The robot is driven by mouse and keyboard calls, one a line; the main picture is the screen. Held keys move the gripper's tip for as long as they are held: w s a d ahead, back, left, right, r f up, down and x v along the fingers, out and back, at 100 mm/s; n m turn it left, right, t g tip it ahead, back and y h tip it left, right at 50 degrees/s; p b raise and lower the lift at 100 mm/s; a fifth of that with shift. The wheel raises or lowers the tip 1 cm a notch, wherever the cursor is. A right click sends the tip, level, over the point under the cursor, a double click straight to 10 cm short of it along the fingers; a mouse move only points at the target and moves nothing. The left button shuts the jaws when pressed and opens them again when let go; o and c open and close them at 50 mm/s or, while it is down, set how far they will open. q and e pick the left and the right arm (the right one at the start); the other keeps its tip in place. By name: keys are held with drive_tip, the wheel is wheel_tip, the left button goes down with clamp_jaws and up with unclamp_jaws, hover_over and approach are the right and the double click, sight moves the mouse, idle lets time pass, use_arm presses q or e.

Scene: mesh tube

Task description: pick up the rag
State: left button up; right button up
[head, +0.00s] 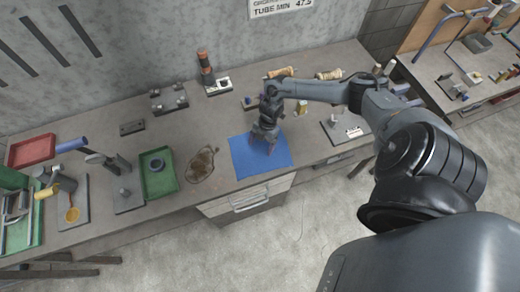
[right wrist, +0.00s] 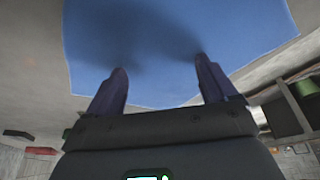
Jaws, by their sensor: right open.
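The rag (head: 279,160) is a flat blue square of cloth lying on the workbench near its front edge. My right gripper (head: 264,148) points down over the rag's upper middle. In the right wrist view my right gripper (right wrist: 159,64) has its two fingers apart with nothing between them. The blue rag (right wrist: 240,35) fills the top of that view, with dark shadows near the fingertips. I cannot tell whether the tips touch it. My left gripper is not in view.
A brown blotchy patch (head: 202,163) lies left of the rag on the workbench (head: 215,120). A green tray (head: 159,184) holding a dark ring is further left. A grey plate (head: 342,128) with a part lies to the right. Spools and small fixtures line the back.

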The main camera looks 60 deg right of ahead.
drive_tip(key=shift+c, duration=0.4)
drive_tip(key=c, duration=0.8)
clamp_jaws()
wheel_tip(320, 180, up, 12)
drive_tip(key=p, duration=1.1)
